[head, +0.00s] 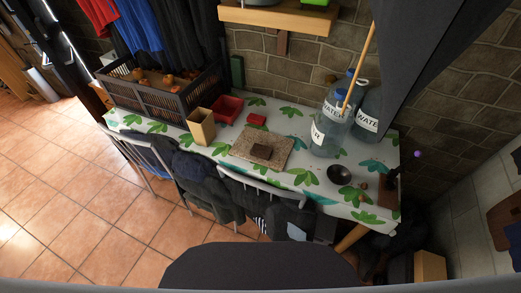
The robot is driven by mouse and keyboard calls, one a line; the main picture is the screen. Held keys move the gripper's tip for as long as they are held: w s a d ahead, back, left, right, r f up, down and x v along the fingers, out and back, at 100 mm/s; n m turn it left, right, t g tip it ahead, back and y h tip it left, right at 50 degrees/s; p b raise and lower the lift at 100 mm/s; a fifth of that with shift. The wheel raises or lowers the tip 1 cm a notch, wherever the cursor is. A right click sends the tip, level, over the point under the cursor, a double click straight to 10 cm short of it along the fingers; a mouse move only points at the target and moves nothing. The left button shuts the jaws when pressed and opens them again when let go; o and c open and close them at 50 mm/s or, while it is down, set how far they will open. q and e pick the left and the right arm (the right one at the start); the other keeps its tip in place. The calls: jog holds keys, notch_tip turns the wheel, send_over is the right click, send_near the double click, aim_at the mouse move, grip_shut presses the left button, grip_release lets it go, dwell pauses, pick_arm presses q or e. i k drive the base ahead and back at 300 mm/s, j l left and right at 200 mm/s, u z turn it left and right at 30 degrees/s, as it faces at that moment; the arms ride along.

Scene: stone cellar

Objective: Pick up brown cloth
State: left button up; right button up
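A small dark brown folded piece, which looks like the brown cloth (262,151), lies on a speckled tan board (245,146) near the middle of the table. It is small in the picture, so its folds are hard to make out. Nothing covers it. Neither of my grippers can be made out in the head view.
The leaf-patterned table (300,123) also holds a dark crate (165,98), a tan box (201,126), a red bin (228,108), large water bottles (329,130) and a dark bowl (339,174). Chairs with dark clothes (205,180) line the near edge. Tiled floor (80,190) is open at left.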

aim_at(258, 151)
jog(key=i+j+z, duration=0.15)
jog(key=j+z, duration=0.25)
jog(key=j, duration=0.5)
jog(key=j+z, duration=0.35)
jog(key=j, duration=0.6)
